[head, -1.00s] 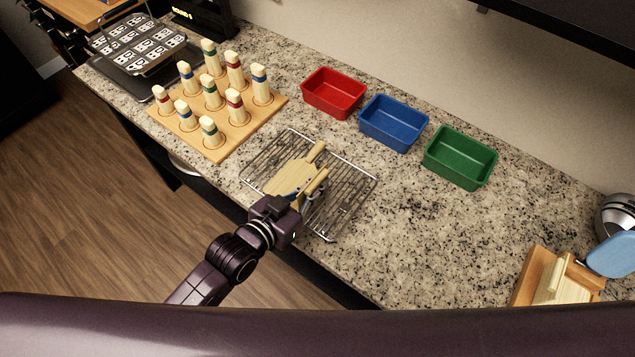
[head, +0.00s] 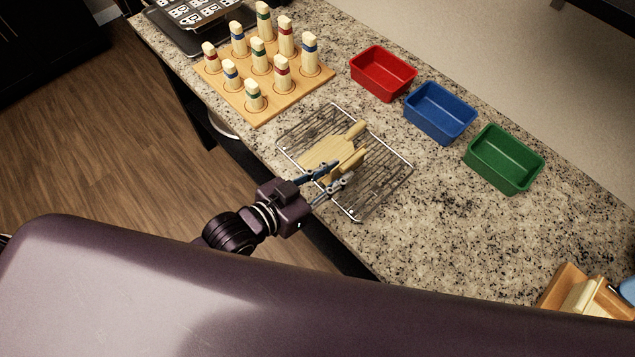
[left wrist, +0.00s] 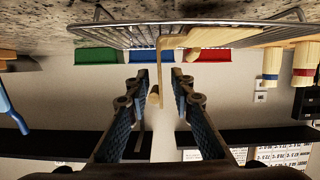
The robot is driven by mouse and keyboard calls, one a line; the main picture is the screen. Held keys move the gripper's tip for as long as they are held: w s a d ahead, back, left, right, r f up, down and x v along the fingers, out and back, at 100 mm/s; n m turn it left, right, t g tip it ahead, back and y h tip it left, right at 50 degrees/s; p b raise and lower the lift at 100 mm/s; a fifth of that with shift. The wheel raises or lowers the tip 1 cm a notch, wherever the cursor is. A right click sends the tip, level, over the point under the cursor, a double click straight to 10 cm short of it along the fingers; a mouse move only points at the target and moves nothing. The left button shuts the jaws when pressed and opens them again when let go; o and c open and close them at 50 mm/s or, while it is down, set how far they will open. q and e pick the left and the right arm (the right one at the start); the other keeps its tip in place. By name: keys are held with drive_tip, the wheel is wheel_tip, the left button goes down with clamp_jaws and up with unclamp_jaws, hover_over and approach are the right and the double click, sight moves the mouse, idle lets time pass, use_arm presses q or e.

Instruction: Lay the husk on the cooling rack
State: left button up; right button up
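The husk (head: 322,153) is a pale wooden piece with a flat, rounded body and two bar-like parts. It lies on the cooling rack (head: 390,178), a wire grid on the counter. In the left wrist view, which is upside down, the flat part of the husk (left wrist: 212,37) rests against the rack (left wrist: 120,38), and a thin bar stands out from it. My left gripper (head: 343,171) is open at the near side of the husk, its fingers spread. In the left wrist view the bar shows between the fingertips (left wrist: 160,80), with gaps. My right gripper is not in view.
A peg board (head: 262,112) with several banded wooden pegs stands left of the rack. Red (head: 383,72), blue (head: 440,112) and green (head: 504,159) bins stand behind and right. A wooden stand (head: 580,292) is at the lower right. Counter right of the rack is clear.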

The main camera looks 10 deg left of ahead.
use_arm(q)
drive_tip(key=shift+b+v, duration=0.35)
drive_tip(key=shift+v, duration=2.65)
